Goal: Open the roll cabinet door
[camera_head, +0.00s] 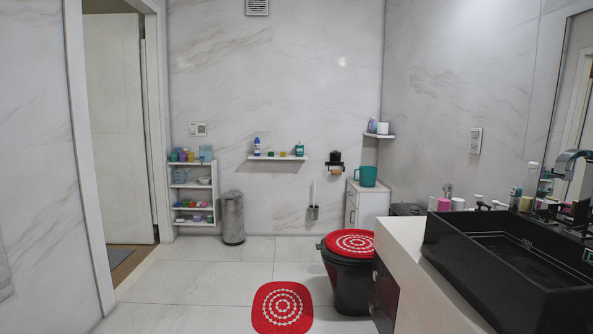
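A small narrow white cabinet (374,208) stands against the back wall, behind and to the right of the black toilet. It looks like the roll cabinet. Its front (351,213) faces left, is seen at a steep angle and appears shut. The lower part is hidden behind the toilet. Small dark marks on the front may be handles, but they are too small to tell. A teal pitcher (367,176) stands on its top. My gripper is not in view.
The black toilet (349,283) with a red lid cover stands close before the cabinet. The counter (412,245) with a black sink (510,265) fills the right side. A red mat (282,308) lies on the floor. A bin (232,217) and shelf unit (194,197) stand at back left. The tile floor left of the mat is clear.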

